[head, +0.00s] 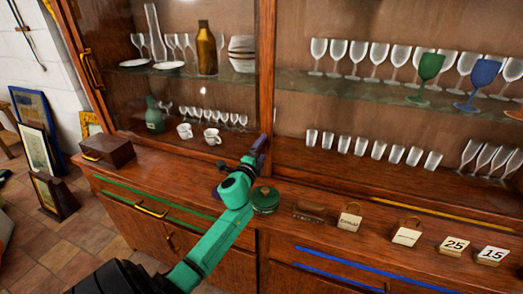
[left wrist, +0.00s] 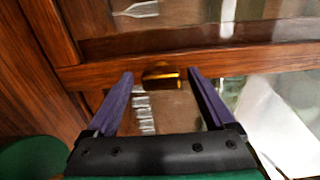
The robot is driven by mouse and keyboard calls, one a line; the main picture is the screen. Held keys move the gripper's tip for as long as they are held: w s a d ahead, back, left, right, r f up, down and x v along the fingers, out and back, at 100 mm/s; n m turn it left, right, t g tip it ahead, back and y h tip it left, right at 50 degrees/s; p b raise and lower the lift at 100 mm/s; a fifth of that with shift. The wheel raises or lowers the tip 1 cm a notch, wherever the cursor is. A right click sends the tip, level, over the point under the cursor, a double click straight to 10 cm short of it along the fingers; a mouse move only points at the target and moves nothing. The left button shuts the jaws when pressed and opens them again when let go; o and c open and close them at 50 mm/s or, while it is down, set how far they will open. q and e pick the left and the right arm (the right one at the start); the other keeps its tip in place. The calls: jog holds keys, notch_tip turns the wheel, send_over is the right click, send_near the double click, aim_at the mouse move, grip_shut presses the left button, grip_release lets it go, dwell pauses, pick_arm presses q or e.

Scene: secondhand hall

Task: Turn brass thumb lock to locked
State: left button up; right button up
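The brass thumb lock (left wrist: 163,73) sits on a wooden door frame of the glass cabinet in the left wrist view. It looks like a small brass piece, and whether it is turned to locked cannot be told. My left gripper (left wrist: 160,78) has its two purple fingers spread, one on each side of the lock, with gaps visible. In the head view my left gripper (head: 261,148) is at the post between the two glass doors and hides the lock. My right gripper is in neither view.
On the ledge stand a green round tin (head: 265,200), a wooden box (head: 107,151), a brown block (head: 309,211) and several tags and number cards (head: 492,255). Glassware (head: 338,50) stands on shelves behind the glass. Framed pictures (head: 37,130) lean at the left.

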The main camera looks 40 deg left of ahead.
pick_arm(q)
jog(key=b+v, duration=0.1)
jog(key=v, duration=1.3)
jog(key=shift+s, duration=0.3)
jog(key=shift+d, duration=0.1)
